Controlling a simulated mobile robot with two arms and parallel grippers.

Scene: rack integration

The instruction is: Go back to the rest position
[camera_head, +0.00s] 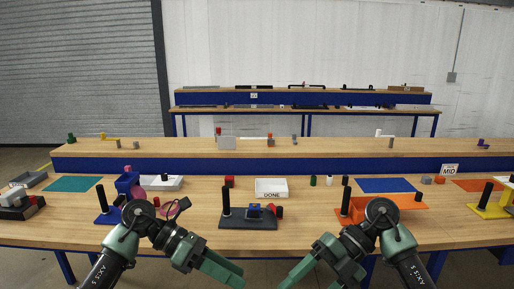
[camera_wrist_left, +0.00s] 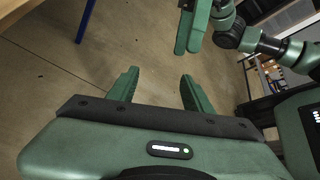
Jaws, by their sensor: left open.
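My left gripper (camera_head: 236,274) hangs low at the front edge of the table in the head view. In the left wrist view, its two green fingers are spread with nothing between them (camera_wrist_left: 158,80), over bare floor. My right gripper (camera_head: 292,276) is also low in the head view, pointing inward toward the left one with a gap between them. It shows at the top of the left wrist view (camera_wrist_left: 191,38), its fingers side by side; their spacing is unclear. Both arms are bent in front of the table.
The wooden table (camera_head: 330,227) holds a white DONE tray (camera_head: 271,188), a dark base with a post (camera_head: 248,220), a blue mat (camera_head: 385,185), a teal mat (camera_head: 73,184) and a yellow stand (camera_head: 489,209). A raised shelf (camera_head: 350,147) runs behind. Floor below the grippers is clear.

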